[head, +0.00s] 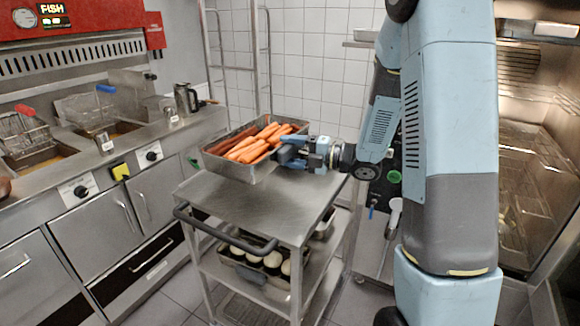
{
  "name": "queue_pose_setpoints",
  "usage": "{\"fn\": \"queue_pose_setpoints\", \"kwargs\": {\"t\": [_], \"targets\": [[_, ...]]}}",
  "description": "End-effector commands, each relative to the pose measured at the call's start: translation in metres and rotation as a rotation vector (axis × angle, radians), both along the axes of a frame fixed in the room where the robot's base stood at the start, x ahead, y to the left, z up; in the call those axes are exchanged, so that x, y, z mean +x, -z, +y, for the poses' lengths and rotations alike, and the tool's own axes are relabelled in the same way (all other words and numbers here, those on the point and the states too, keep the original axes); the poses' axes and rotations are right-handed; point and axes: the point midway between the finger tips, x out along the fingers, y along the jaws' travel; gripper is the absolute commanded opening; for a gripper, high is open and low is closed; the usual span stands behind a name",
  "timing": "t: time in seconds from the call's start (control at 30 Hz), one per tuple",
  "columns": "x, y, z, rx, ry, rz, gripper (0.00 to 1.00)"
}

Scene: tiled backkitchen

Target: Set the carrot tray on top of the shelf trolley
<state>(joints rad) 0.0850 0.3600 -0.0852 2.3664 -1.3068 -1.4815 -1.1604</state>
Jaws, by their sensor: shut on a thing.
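The carrot tray (232,169) is a metal tray filled with orange carrots (258,140). In the head view it is over the far part of the top of the shelf trolley (262,209). I cannot tell whether its base touches the trolley top or hovers just above it. My gripper (290,153) is at the right side of the tray, shut on its rim. The fingertips are partly hidden against the tray edge.
The trolley's dark push handle (226,234) faces me. A tray of dark and pale items (262,262) sits on its lower shelf. Fryers with baskets (22,135) stand left, and an open oven (535,160) stands right. The near trolley top is clear.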

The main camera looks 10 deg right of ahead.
Motion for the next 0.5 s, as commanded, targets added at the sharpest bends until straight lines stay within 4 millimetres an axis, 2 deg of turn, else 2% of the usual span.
{"fn": "queue_pose_setpoints", "kwargs": {"t": [0.2, 0.5], "targets": [[0.016, 0.018, 0.002, 0.0, -0.001, -0.001, 0.03], [0.023, 0.028, 0.004, 0.0, 0.0, -0.002, 0.03]]}}
